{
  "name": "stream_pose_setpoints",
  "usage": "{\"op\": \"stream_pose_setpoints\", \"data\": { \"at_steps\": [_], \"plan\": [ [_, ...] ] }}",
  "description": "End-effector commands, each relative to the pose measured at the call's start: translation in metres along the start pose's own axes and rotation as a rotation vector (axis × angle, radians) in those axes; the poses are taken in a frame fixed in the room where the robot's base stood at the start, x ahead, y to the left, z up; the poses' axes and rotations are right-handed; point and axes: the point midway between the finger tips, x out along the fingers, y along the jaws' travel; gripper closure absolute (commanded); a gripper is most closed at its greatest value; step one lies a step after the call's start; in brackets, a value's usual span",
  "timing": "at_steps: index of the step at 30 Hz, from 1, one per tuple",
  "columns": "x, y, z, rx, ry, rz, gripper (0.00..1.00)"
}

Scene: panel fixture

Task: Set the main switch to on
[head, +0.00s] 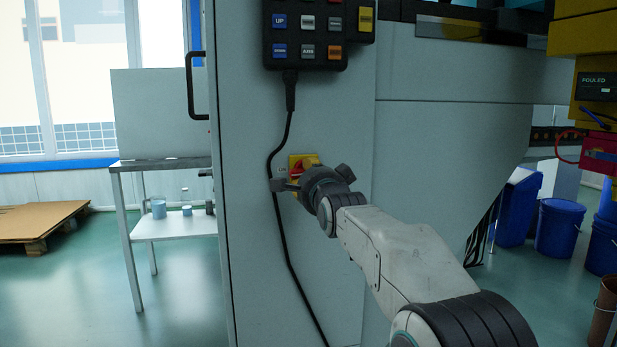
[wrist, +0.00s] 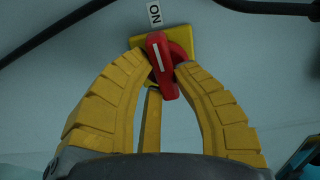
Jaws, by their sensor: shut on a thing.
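The main switch is a red rotary handle (wrist: 166,75) with a white line, on a yellow plate (wrist: 190,42). In the wrist view the handle's line runs nearly up and down, slightly tilted. A white ON label (wrist: 155,14) sits above the plate, with its letters turned sideways.
A black cable (head: 275,165) hangs from the keypad (head: 306,30) and passes just left of the switch. The grey cabinet face around it is flat. A steel table (head: 165,163) stands left; blue bins (head: 560,228) stand right.

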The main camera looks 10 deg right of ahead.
Motion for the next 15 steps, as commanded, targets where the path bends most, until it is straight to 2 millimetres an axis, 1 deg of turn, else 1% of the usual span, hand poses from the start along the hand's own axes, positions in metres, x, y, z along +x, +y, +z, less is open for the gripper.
{"op": "stream_pose_setpoints", "data": {
  "at_steps": [6, 15],
  "plan": [
    [-0.0001, -0.0017, 0.0005, 0.052, -0.001, -0.004, 1.00],
    [-0.0001, -0.0018, 0.0003, 0.067, -0.001, -0.004, 1.00]
  ]
}}
